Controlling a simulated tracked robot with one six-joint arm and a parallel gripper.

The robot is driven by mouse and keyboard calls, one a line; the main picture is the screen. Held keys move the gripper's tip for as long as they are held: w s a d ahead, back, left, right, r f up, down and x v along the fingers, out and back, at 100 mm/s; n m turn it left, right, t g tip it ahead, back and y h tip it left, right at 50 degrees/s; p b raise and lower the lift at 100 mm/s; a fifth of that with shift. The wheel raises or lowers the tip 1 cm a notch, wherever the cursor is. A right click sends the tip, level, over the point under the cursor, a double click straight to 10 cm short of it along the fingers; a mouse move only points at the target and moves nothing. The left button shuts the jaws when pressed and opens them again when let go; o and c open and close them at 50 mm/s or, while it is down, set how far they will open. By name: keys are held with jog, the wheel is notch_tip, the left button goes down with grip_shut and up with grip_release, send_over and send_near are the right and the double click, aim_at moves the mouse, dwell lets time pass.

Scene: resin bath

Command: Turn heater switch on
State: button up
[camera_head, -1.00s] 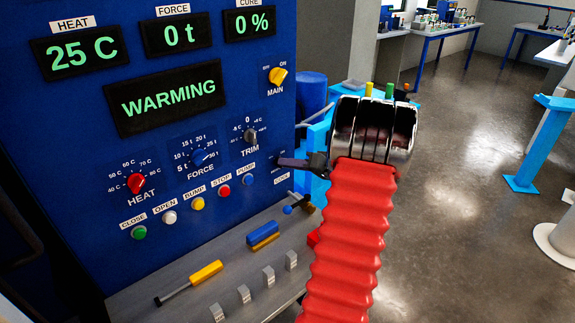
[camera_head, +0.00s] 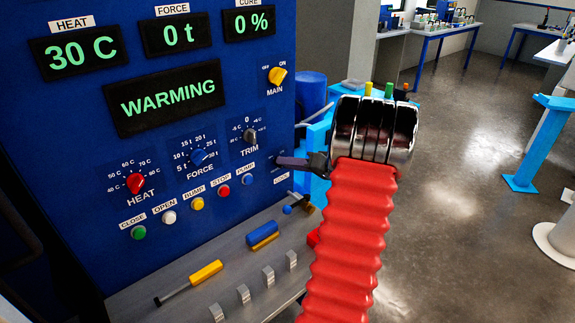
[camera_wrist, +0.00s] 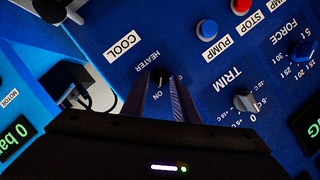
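The heater switch (camera_wrist: 158,76) is a small dark knob on the blue panel in the wrist view, with a HEATER label beside it and an ON mark close by. My gripper (camera_wrist: 160,82) is at the switch, one finger on each side of it. The fingers stand apart with a strip of panel showing between them; whether they touch the knob I cannot tell. In the head view my gripper (camera_head: 302,162) is at the panel's right edge and its fingers hide the switch. The status display (camera_head: 167,97) reads WARMING and the heat display (camera_head: 70,52) reads 30 C.
The red HEAT dial (camera_head: 136,183), FORCE dial (camera_head: 199,157), TRIM dial (camera_head: 250,136) and yellow MAIN switch (camera_head: 278,76) are on the panel. Several push buttons line its lower edge. A yellow-handled tool (camera_head: 206,272) lies on the grey shelf below. Open floor is at right.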

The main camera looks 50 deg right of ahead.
jog(key=a+v, duration=0.1)
jog(key=v, duration=1.2)
jog(key=shift+s+d, duration=0.2)
jog(key=shift+d, duration=0.3)
jog(key=shift+r, duration=0.1)
